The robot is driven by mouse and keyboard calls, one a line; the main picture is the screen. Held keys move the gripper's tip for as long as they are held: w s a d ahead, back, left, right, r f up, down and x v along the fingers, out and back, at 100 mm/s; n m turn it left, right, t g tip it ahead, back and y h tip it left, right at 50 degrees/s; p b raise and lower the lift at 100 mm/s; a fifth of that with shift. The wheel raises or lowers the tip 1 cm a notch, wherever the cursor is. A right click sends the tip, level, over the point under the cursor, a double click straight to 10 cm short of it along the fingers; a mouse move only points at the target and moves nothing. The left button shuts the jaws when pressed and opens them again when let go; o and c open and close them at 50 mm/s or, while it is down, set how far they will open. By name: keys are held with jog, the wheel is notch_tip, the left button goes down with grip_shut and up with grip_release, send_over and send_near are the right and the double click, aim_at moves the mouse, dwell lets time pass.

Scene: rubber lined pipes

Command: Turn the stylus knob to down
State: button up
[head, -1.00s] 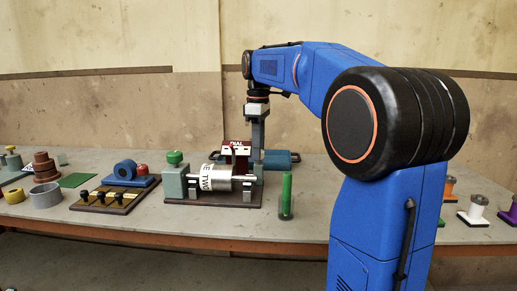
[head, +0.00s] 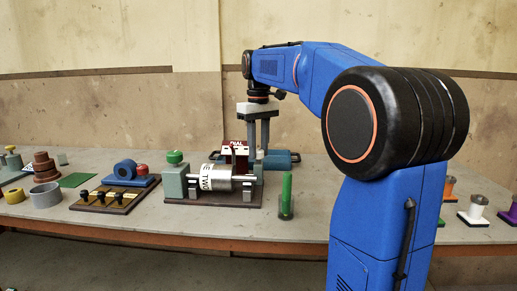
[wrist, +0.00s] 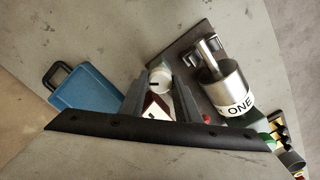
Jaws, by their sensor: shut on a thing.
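The drum machine stands mid-table, its silver drum (head: 218,178) reading "TWO" in the head view and "ONE" in the wrist view (wrist: 228,95). A dark red block (head: 234,150) lettered "DIAL" stands behind the drum. My gripper (head: 258,150) points down beside this block, both fingers seen apart. In the wrist view my gripper (wrist: 160,80) is shut on a small white round knob (wrist: 160,77), which I take as the stylus knob. The fingers partly hide it, and its pointer setting cannot be read. The fingers hide the knob in the head view.
A blue case (head: 280,160) with handles lies behind the machine. A green cylinder (head: 286,190) stands at its front right. A teal post with a green cap (head: 174,157) is at its left. A board with black knobs (head: 103,198) lies further left.

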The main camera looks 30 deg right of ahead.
aim_at(259, 150)
jog(key=m, duration=0.5)
jog(key=shift+m, duration=2.5)
jog(key=shift+r, duration=0.1)
jog(key=o, duration=1)
jog(key=shift+o, duration=0.2)
notch_tip(259, 150, up, 17)
jog(key=shift+r, duration=0.1)
